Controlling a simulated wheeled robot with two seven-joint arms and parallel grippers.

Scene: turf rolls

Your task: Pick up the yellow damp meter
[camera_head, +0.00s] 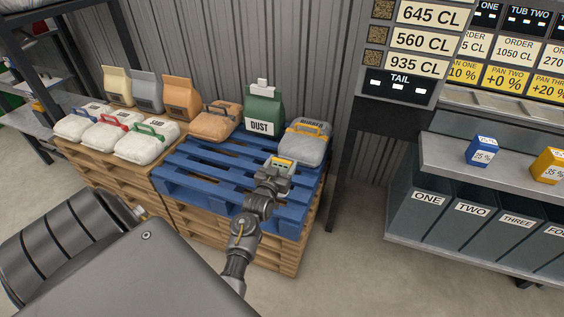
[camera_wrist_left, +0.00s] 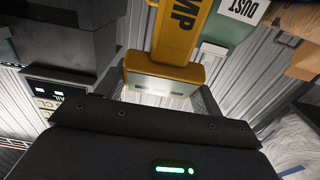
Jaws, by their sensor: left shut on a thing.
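The yellow damp meter (camera_wrist_left: 182,28) shows large in the left wrist view, with part of its dark lettering readable as "MP". Its wide yellow end sits between the fingers of my left gripper (camera_wrist_left: 163,84), which is shut on it. In the head view the damp meter (camera_head: 284,162) is small and partly hidden behind my left gripper (camera_head: 275,174), over the right part of the blue pallet (camera_head: 190,180). I cannot tell whether the meter is touching the pallet or clear of it. My right gripper is not in view.
A grey bag with a yellow handle (camera_head: 305,142) is just behind the meter. A green "DUST" bag (camera_head: 263,108) and a brown bag (camera_head: 215,122) stand beside it. A shelf with labelled bins (camera_head: 470,205) is at right.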

